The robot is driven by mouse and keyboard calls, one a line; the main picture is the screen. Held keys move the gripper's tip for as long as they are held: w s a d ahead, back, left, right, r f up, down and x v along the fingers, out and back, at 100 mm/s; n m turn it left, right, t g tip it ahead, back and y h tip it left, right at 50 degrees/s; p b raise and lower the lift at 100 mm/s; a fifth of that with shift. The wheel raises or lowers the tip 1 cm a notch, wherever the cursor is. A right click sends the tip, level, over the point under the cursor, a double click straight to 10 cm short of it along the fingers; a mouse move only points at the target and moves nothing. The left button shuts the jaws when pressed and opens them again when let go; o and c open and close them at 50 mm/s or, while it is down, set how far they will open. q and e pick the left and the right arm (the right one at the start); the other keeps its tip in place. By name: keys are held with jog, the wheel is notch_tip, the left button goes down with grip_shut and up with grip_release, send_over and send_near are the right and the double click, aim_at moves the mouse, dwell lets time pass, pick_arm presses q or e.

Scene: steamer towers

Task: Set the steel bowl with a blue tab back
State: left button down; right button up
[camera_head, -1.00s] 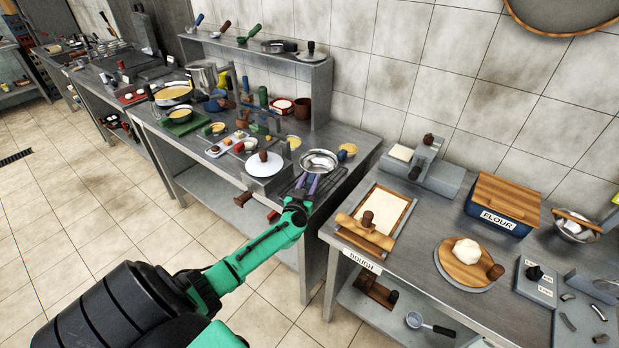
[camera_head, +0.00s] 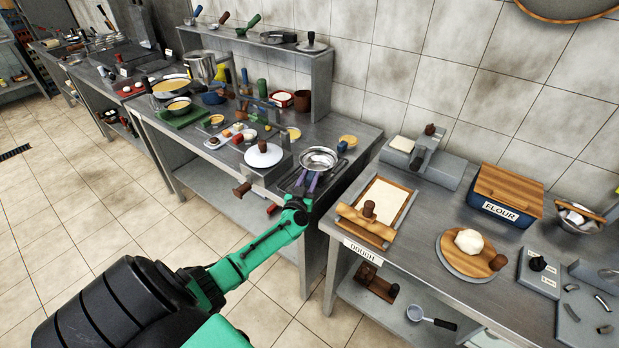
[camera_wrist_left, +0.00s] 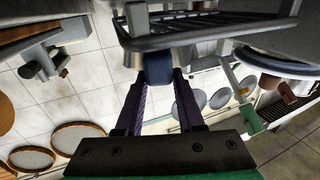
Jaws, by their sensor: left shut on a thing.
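The steel bowl (camera_head: 318,158) is at the front right corner of the middle counter, over a dark wire rack (camera_head: 291,184). My left gripper (camera_head: 311,181) reaches up to it from the near side. It is shut on the bowl's blue tab, which shows between the two purple fingers in the left wrist view (camera_wrist_left: 158,67). The bowl looks upright. I cannot tell whether its underside touches the rack. My right gripper is not in view.
A white round lid (camera_head: 263,155) stands just left of the bowl. A yellow-filled dish (camera_head: 349,140) with a blue tab (camera_head: 342,147) is behind it on the right. A gap separates this counter from the dough table (camera_head: 441,262).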

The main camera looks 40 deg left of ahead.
pick_arm(q)
jog(key=shift+f, duration=0.2)
jog(key=c, duration=0.6)
grip_release()
jog(key=shift+o, duration=0.8)
jog(key=shift+s+d, duration=0.2)
jog(key=shift+s, duration=0.2)
jog(key=p+v, duration=0.1)
jog(key=v, duration=1.2)
jog(key=shift+s, duration=0.4)
